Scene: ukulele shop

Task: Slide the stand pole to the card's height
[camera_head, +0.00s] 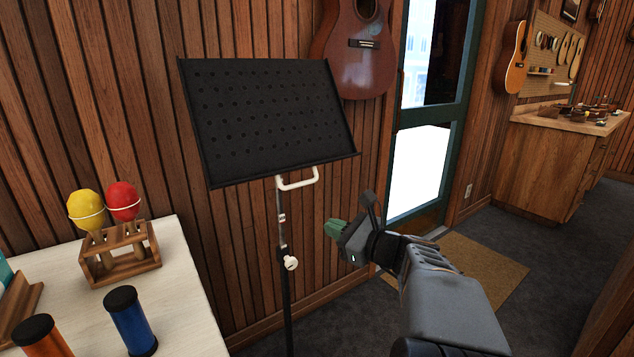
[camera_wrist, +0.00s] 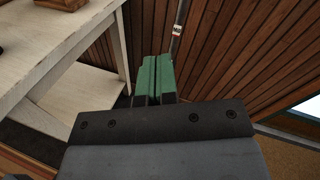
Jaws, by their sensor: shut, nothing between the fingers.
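A music stand with a black perforated desk (camera_head: 268,118) stands by the wood-panelled wall. Its pole (camera_head: 283,235) runs down below the desk, with a white handle (camera_head: 298,180) near the top and a white knob (camera_head: 291,263) lower down. Part of the pole also shows in the wrist view (camera_wrist: 180,30), with a small pale and red mark on it. My gripper (camera_head: 333,229) is shut and empty, to the right of the pole and apart from it. Its green fingers show close together in the wrist view (camera_wrist: 155,78). I cannot make out a card.
A pale table (camera_head: 190,290) at the lower left holds a wooden rack (camera_head: 120,265) with yellow and red maracas, and blue and orange cylinders. A guitar (camera_head: 355,50) hangs behind the desk. A glass door (camera_head: 425,130), a mat (camera_head: 480,270) and a workbench (camera_head: 560,160) lie to the right.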

